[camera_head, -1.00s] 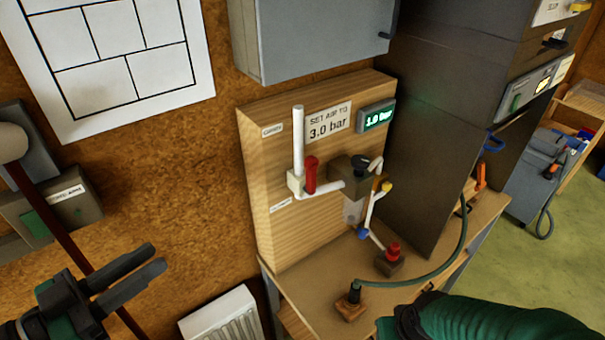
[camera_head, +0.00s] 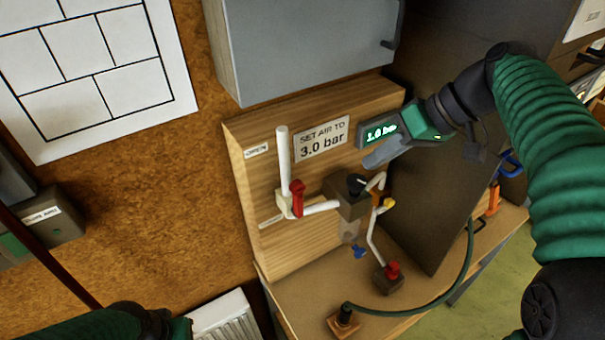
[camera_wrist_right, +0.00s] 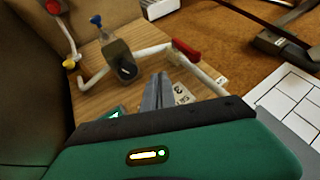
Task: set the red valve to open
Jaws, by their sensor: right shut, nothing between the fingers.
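The red valve (camera_head: 297,198) has a short red lever on a white body, at the foot of a white upright pipe on the wooden panel (camera_head: 248,185). Its lever stands roughly upright. An OPEN label (camera_head: 256,151) is up and left of it; a lower label is too small to read. The red lever also shows in the right wrist view (camera_wrist_right: 186,49), beyond the fingertips. My right gripper (camera_head: 374,160) is shut and empty in front of the panel, right of the valve and apart from it. Of my left arm only a part shows at the bottom left; its fingers are hidden.
A grey regulator block (camera_head: 345,196) with a black knob stands right of the valve. A display (camera_head: 380,133) reads 1.0 bar, beside a "SET AIR TO 3.0 bar" sign (camera_head: 322,139). A red knob (camera_head: 392,270) and hose (camera_head: 425,306) are below. A grey cabinet (camera_head: 310,45) hangs above.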

